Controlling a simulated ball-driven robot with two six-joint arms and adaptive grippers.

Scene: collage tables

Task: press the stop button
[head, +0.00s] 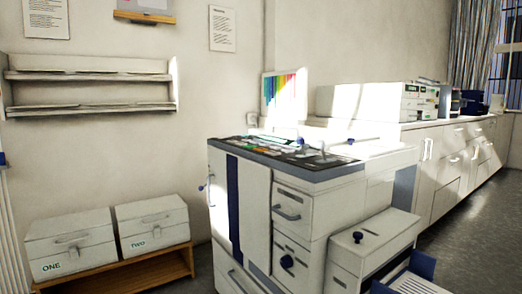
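No stop button can be made out for certain in the head view. A white cabinet (257,218) with dark blue trim stands in the middle. Its dark top (280,152) carries small colored and white items too small to tell apart. I cannot tell whether either is a button. Neither of my grippers is in view.
Two white boxes marked ONE (70,247) and TWO (153,226) sit on a low wooden stand (140,272) at left. A wall shelf (90,109) hangs above. A long white counter (455,160) runs along the right. Grey floor (475,225) is open at right.

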